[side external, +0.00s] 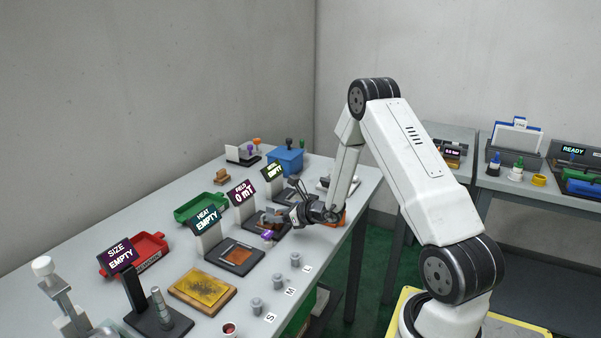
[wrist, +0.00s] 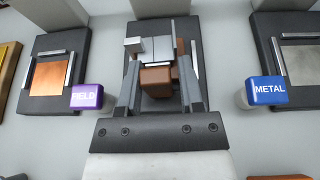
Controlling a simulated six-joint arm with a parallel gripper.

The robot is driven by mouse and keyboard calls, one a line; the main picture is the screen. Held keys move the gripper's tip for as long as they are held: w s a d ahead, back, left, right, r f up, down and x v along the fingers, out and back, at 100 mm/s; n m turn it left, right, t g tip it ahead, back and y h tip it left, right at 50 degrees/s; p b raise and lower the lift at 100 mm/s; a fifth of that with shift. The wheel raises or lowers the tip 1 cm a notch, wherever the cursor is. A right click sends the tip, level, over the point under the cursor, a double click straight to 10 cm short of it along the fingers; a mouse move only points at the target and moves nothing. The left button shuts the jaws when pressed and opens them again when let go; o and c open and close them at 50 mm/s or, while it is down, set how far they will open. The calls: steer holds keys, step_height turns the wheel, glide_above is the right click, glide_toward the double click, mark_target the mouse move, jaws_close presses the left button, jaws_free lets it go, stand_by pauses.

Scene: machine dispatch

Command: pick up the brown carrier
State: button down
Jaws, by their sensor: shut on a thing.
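The brown carrier (wrist: 156,79) is a small brown block in the wrist view, low in the middle between the two grey fingers of my gripper (wrist: 157,92). My gripper is shut on it. The carrier is over the dark middle station (wrist: 133,65), with grey metal pieces just beyond it. Whether it touches the station cannot be told. In the side view my gripper (side external: 296,214) is low over the bench at the station beside the "FIELD 0 mT" display (side external: 241,192). The carrier is mostly hidden there by the gripper.
A purple FIELD button (wrist: 86,96) and a blue METAL button (wrist: 268,90) flank my gripper. Stations with a copper plate (wrist: 56,75) and a grey plate (wrist: 301,56) stand on either side. The bench also holds a green tray (side external: 199,208), a red tray (side external: 150,250) and a blue box (side external: 286,161).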

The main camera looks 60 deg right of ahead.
steer(key=shift+r, duration=0.1)
steer(key=shift+r, duration=0.8)
steer(key=s+a+r, duration=0.2)
steer(key=s+r, duration=0.3)
steer(key=s, duration=0.1)
steer(key=s+a+r, duration=0.3)
steer(key=s+r, duration=0.3)
steer(key=s, duration=0.1)
steer(key=shift+a, duration=0.3)
steer(key=shift+r, duration=0.1)
steer(key=shift+w+d, duration=0.1)
steer(key=shift+d, duration=0.05)
